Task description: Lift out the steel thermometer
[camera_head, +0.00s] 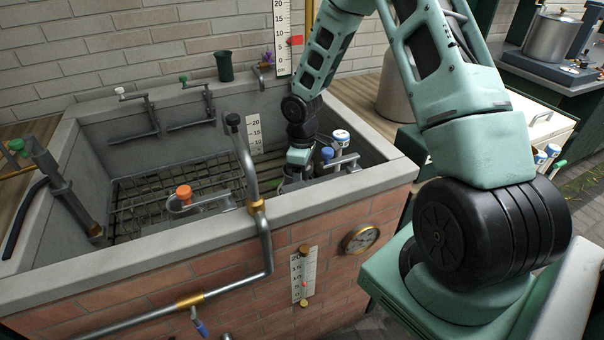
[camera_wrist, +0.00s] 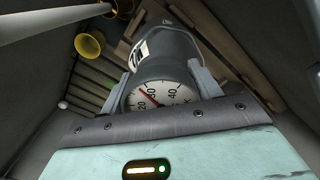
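The steel thermometer (camera_wrist: 160,60) shows in the wrist view as a dark grey cylinder with a white label and a white round dial with a red needle facing my wrist. My gripper (camera_wrist: 164,75) has one grey finger at each side of it, with no clear gap, so it looks shut on the thermometer. In the head view my gripper (camera_head: 291,176) is low inside the right part of the stone basin (camera_head: 225,236), near its right wall. The thermometer cannot be made out there. The thermometer's far end is hard to see.
A blue-capped item (camera_head: 327,154) and a white-and-blue-topped one (camera_head: 341,136) stand close right of my gripper. A grey pipe with a black knob (camera_head: 244,160) rises over the front rim. Slatted racking (camera_head: 140,195) covers the basin's bottom.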

